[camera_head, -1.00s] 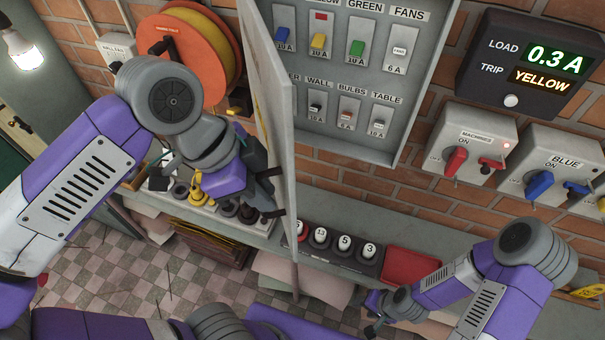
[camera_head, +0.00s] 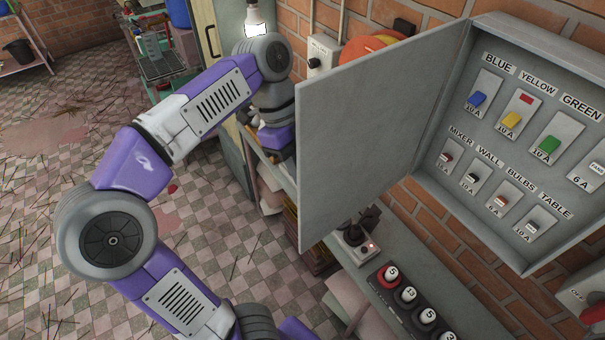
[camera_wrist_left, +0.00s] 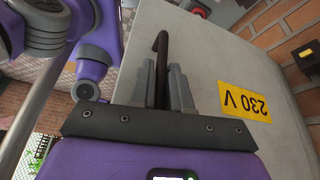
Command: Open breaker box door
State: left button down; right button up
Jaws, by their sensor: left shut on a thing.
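The breaker box (camera_head: 455,215) hangs on the brick wall at the right of the head view. Its grey door (camera_head: 375,130) stands swung out to the left, and the labelled breakers inside are in plain view. In the left wrist view the door's outer face (camera_wrist_left: 215,65) carries a yellow 230 V label (camera_wrist_left: 245,101). My left gripper (camera_wrist_left: 165,85) is shut on the black door handle (camera_wrist_left: 161,50), which passes between its fingers. In the head view the door hides that gripper. My right gripper is out of view.
A shelf below the box holds a grey joystick box (camera_head: 354,242) and a row of numbered black knobs (camera_head: 408,296). A bulb (camera_head: 255,20) and an orange reel (camera_head: 375,48) are behind the door. The checkered floor at left is mostly open.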

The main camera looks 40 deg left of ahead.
pick_arm(q)
jog(key=shift+a, duration=0.1)
dwell(0.3)
jog(key=c, duration=1.2)
grip_release()
jog(key=shift+o, duration=0.2)
jog(key=p+v, duration=0.1)
jog(key=v, duration=0.6)
jog(key=shift+r+p, duration=0.3)
jog(key=shift+p, duration=0.05)
jog(key=shift+a, duration=0.1)
